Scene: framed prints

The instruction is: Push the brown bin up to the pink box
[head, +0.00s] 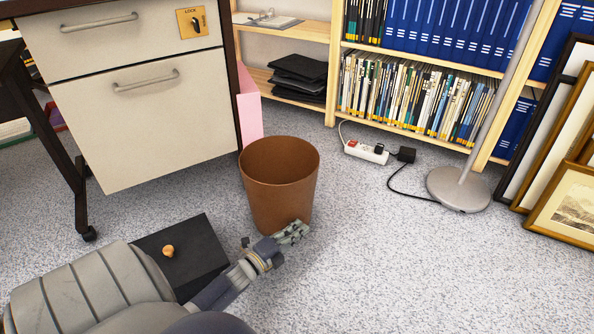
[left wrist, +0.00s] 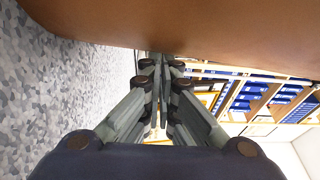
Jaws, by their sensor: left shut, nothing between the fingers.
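The brown bin (head: 275,190) stands upright and looks empty on the grey carpet, in the middle of the head view. The pink box (head: 249,105) stands behind it, beside the drawer cabinet, partly hidden by the cabinet and the bin. In the head view a gap between bin and box cannot be made out. My left gripper (head: 300,229) is shut and empty, low at the bin's near right side. In the left wrist view the bin's wall (left wrist: 190,22) fills the top, close to the shut fingers (left wrist: 162,62); whether they touch cannot be told. My right gripper is not in view.
The drawer cabinet (head: 150,130) stands at left, a bookshelf (head: 420,60) behind. A power strip (head: 366,152), a lamp base (head: 458,190) and framed prints (head: 565,205) are at right. A black box (head: 190,262) lies near my arm. Carpet at front right is clear.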

